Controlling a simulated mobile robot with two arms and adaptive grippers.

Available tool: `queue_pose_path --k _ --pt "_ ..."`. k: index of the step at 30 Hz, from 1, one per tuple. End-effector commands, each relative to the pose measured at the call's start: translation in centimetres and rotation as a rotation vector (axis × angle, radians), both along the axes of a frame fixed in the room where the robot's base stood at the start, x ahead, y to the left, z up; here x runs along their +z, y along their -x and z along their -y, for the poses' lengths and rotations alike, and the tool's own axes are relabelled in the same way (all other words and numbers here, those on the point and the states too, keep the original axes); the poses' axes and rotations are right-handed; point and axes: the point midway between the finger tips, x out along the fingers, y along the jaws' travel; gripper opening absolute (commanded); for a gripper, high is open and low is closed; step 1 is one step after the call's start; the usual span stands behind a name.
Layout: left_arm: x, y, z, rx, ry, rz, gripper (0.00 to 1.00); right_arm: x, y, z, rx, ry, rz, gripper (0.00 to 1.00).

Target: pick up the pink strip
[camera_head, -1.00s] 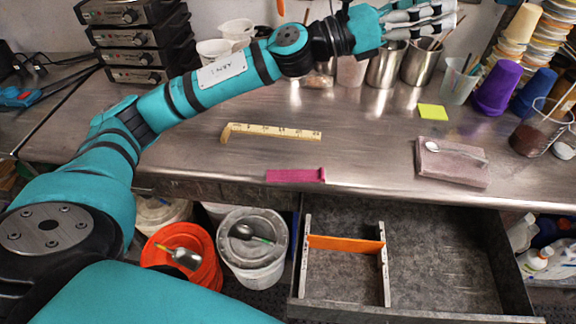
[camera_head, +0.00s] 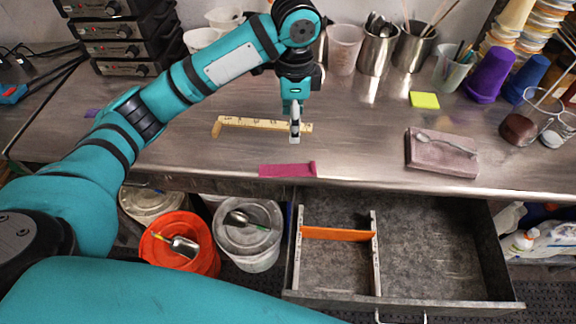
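The pink strip (camera_head: 287,170) lies flat at the front edge of the metal bench, above the open drawer, with its right end slightly curled up. My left gripper (camera_head: 294,137) points down over the bench, behind and above the strip's right end and apart from it. Its fingers are seen edge-on, so I cannot tell whether they are open or shut. It covers part of the yellow folding ruler's right side. My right gripper is not in view.
The yellow ruler (camera_head: 250,122) lies behind the strip. An open drawer (camera_head: 440,240) with an orange divider (camera_head: 335,234) juts out below. Metal cups (camera_head: 413,55) stand at the back.

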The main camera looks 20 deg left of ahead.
Motion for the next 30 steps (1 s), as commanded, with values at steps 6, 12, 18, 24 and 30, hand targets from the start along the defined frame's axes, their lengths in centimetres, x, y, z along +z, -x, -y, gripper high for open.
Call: queue_pose_path --k 6,12,18,24,30 --pt "-4.5 0.1 -0.1 0.0 -0.002 -0.005 0.65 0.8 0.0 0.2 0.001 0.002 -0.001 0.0" --pt "-8.7 0.0 -0.1 0.0 -0.001 -0.001 0.65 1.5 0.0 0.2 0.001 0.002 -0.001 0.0" --pt "-11.1 0.0 -0.1 -0.001 -0.001 0.002 0.65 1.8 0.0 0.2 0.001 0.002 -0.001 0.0" --pt "-12.5 -0.1 -0.1 -0.001 -0.001 0.0 0.65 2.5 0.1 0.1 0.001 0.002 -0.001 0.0" --pt "-15.5 -0.3 -0.2 -0.001 -0.001 0.002 0.65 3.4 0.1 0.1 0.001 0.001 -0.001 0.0"
